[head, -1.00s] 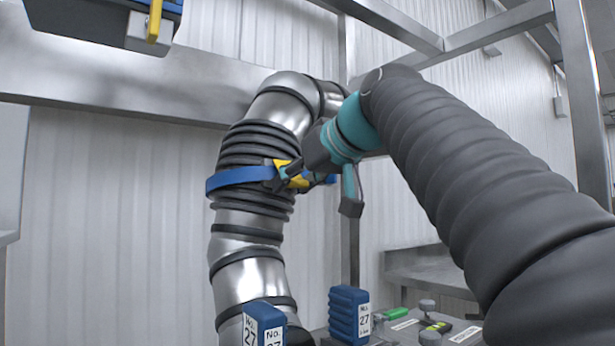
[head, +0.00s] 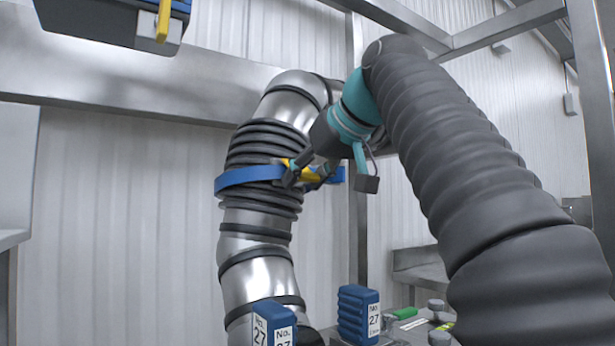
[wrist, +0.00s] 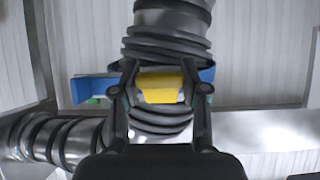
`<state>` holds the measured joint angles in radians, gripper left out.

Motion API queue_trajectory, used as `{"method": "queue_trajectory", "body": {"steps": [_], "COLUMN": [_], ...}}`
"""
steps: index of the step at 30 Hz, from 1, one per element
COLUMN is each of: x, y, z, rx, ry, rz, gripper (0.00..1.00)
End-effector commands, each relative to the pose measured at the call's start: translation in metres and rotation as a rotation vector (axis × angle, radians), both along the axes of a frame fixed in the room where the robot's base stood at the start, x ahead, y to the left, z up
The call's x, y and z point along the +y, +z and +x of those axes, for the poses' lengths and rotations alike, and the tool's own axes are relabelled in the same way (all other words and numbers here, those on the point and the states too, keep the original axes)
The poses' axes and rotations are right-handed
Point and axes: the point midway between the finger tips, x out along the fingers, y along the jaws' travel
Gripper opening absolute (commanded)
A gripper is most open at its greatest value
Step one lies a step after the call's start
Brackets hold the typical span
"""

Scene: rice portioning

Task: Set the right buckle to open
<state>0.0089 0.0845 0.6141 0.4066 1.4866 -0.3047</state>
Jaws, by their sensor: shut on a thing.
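The yellow buckle (head: 308,172) sits on a blue strap (head: 250,177) around a ribbed black section of a silver pipe (head: 256,281). In the wrist view the yellow buckle (wrist: 160,86) is a block between my two dark fingers, in front of the strap (wrist: 92,87). My gripper (head: 309,176) comes at it from the upper right and is shut on it. The fingers hide part of the buckle. I cannot tell how far its lever stands from the strap.
Another yellow lever (head: 163,20) hangs on a blue and grey box at the upper left. Two blue blocks marked No. 27 (head: 357,313) stand below, near a green-handled item (head: 404,313). A steel beam (head: 130,85) crosses behind the pipe. A steel post rises behind my gripper.

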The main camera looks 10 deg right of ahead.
Motion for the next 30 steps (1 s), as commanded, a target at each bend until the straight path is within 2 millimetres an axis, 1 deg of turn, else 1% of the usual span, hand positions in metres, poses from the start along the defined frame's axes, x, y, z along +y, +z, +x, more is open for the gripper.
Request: {"method": "queue_trajectory", "body": {"steps": [1,3,4,5,6,7,17,30], "x": [-0.001,-0.001,-0.001,-0.001,-0.001,-0.001,-0.001,-0.017], "y": [-0.005,-0.005,-0.005,-0.005,-0.005,-0.005,-0.002,0.02], "z": [-0.001,-0.001,0.0,0.0,0.0,0.0,-0.001,-0.03], "rx": [0.014,0.014,0.014,0.013,0.012,0.012,0.007,0.007], "ry": [0.0,-0.001,-0.001,-0.001,0.0,0.0,0.001,0.001], "rz": [-0.005,-0.005,-0.005,-0.005,-0.005,-0.005,-0.003,-0.003], "gripper": [0.0,0.0,0.52,0.59,0.69,0.71,0.71,0.71]}}
